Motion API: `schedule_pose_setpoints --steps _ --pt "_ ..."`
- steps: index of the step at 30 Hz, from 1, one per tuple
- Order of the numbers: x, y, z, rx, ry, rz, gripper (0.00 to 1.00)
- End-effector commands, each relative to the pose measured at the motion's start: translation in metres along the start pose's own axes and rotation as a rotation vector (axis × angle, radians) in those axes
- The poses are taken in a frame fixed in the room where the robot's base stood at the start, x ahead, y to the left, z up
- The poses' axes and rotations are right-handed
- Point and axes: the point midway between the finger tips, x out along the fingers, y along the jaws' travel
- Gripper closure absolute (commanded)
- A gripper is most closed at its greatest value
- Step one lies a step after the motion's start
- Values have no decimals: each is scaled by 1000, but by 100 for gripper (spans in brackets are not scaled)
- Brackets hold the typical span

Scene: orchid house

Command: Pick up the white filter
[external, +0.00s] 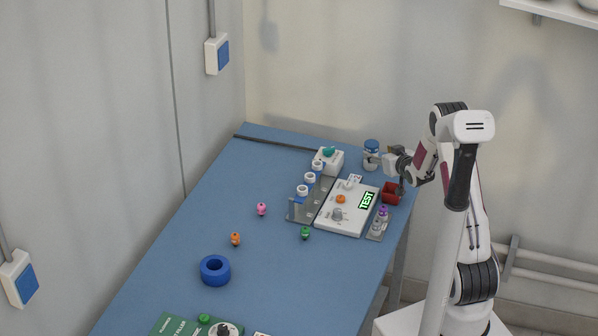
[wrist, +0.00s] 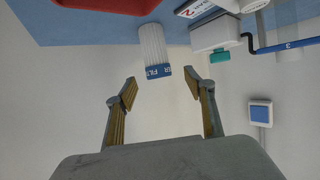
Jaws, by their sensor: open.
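The white filter (wrist: 153,42) is a ribbed white cylinder with a blue, lettered band at one end. In the wrist view it is at upper centre, its blue end toward my gripper (wrist: 161,88). My gripper is open, one finger on each side of the picture's middle, with nothing between the fingertips. The filter lies just beyond the fingertips and looks apart from them. In the external view a blue-and-white cylinder (external: 371,154), apparently the filter, stands at the table's far right edge, just left of my gripper (external: 388,161).
A red bin (external: 391,193) is close below my gripper, and also shows in the wrist view (wrist: 110,4). A white box with a teal top (external: 329,160) stands left of the filter. A white panel (external: 347,207) reading TEST is in front. The blue table's left side is mostly clear.

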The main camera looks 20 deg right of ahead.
Motion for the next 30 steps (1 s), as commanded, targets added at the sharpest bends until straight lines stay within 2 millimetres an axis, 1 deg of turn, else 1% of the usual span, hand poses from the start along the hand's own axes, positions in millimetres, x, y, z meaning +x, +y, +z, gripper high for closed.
schedule_pose_setpoints --steps 14,24,30 --pt "3 0 1 1 4 -1 46" --pt "24 0 2 1 3 -2 46" --pt "28 0 2 1 3 -1 46"
